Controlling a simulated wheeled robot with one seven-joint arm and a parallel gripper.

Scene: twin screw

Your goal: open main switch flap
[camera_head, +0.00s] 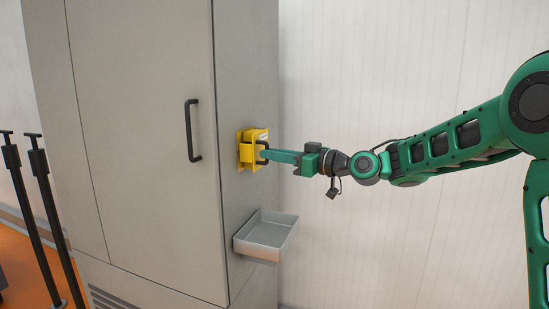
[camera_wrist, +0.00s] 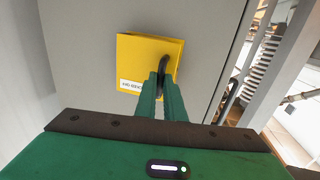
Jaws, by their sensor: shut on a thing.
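The main switch flap (camera_head: 246,151) is part of a yellow box on the right side of the grey cabinet (camera_head: 150,120). It also shows in the wrist view as a yellow panel (camera_wrist: 135,60) with a white label. A dark curved handle (camera_wrist: 163,63) stands out from the yellow panel. My gripper (camera_head: 266,155) reaches in from the right, and its green fingers are shut on the dark handle. In the wrist view the fingertips (camera_wrist: 162,78) lie at the handle. The fingers hide part of the handle, and how far the flap stands open is hard to tell.
A grey metal tray (camera_head: 265,236) sticks out from the cabinet side below the yellow box. A black door handle (camera_head: 192,130) is on the cabinet front. Black posts (camera_head: 45,200) stand at the left. The space before the white wall right of the cabinet is free apart from my arm.

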